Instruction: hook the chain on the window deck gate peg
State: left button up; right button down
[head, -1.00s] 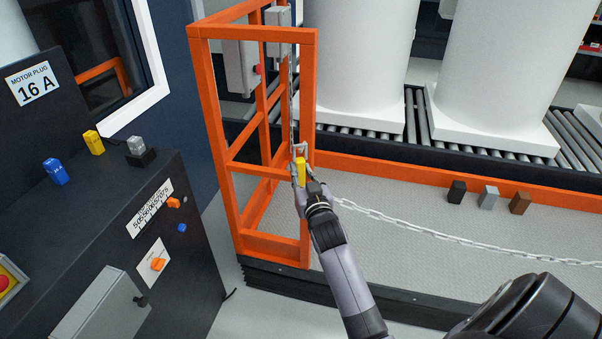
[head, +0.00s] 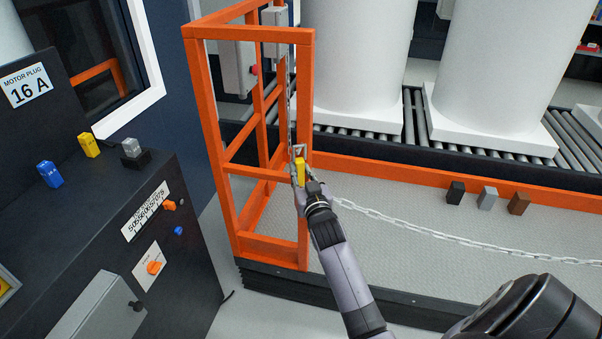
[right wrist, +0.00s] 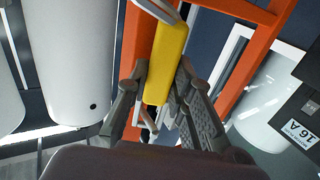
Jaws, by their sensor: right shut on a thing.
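My right gripper (head: 300,180) is at the orange gate post of the deck, shut on a yellow grip (head: 300,171) that also shows between the fingers in the right wrist view (right wrist: 168,62). A pale chain (head: 440,234) runs from beside the gripper, sagging to the right across the deck. A small pale metal piece (head: 299,151) shows just above the yellow grip, against the post; I cannot tell whether it is the peg or the chain's hook. In the right wrist view a light metal loop (right wrist: 158,9) is at the grip's end. My left gripper is not in view.
The orange gate frame (head: 216,120) stands around the gripper. A dark control console (head: 110,220) with blue, yellow and grey plugs is at the left. White tanks (head: 355,55) stand on rollers behind. Three small blocks (head: 487,199) sit by the orange rail.

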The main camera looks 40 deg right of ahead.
jog(key=c, duration=1.3)
grip_release()
jog(key=v, duration=1.2)
jog(key=a+f+n+g+y+p, duration=0.1)
jog(key=a+f+g+y, duration=0.15)
jog(key=f, duration=0.65)
jog(key=a+f+n+g+y+p, duration=0.1)
jog(key=a+f, duration=0.3)
jog(key=f, duration=0.5)
jog(key=s+a+f+n+g+y, duration=0.1)
jog(key=s+a+f+g, duration=0.15)
jog(key=s+f, duration=0.4)
jog(key=s+a+f+n+g+y, duration=0.1)
jog(key=s+a+f+g, duration=0.15)
jog(key=f, duration=0.75)
jog(key=s+f+g+p, duration=0.1)
jog(key=s+f, duration=0.4)
jog(key=s, duration=0.6)
jog(key=s+f+n+g+p, duration=0.1)
jog(key=s+f+g, duration=0.3)
jog(key=s, duration=0.7)
jog(key=s+f+n+g, duration=0.1)
jog(key=s+f+g, duration=0.1)
jog(key=s+f, duration=0.5)
jog(key=shift+s+a+f+g+p, duration=0.15)
jog(key=shift+s+a+p, duration=0.05)
jog(key=shift+s, duration=1)
jog(key=shift+s+a+f+g+p, duration=0.1)
jog(key=shift+s+a+p, duration=0.1)
jog(key=shift+s, duration=0.95)
